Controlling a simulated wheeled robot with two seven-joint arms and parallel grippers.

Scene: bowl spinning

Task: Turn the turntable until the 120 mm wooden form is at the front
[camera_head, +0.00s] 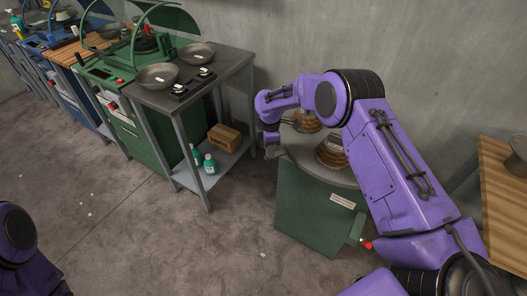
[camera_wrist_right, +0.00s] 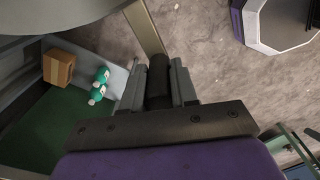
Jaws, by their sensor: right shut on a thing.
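The turntable (camera_head: 345,176) is a round grey top on a green cabinet (camera_head: 310,213) with a small white label. Stepped round wooden forms stand on it: one at the back (camera_head: 307,121) and one nearer the front (camera_head: 330,153), partly hidden by my right arm. Their size marks cannot be read. My right gripper (camera_head: 273,147) is at the turntable's left edge. In the right wrist view its fingers (camera_wrist_right: 158,85) are shut on a dark upright handle (camera_wrist_right: 158,72). My left gripper is out of view.
Left of the turntable stands a grey bench (camera_head: 225,66) with metal bowls (camera_head: 158,76); its lower shelf holds a wooden box (camera_head: 225,137) and teal bottles (camera_head: 209,163). A wooden-topped table (camera_head: 497,195) is at the right. The floor in front is open.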

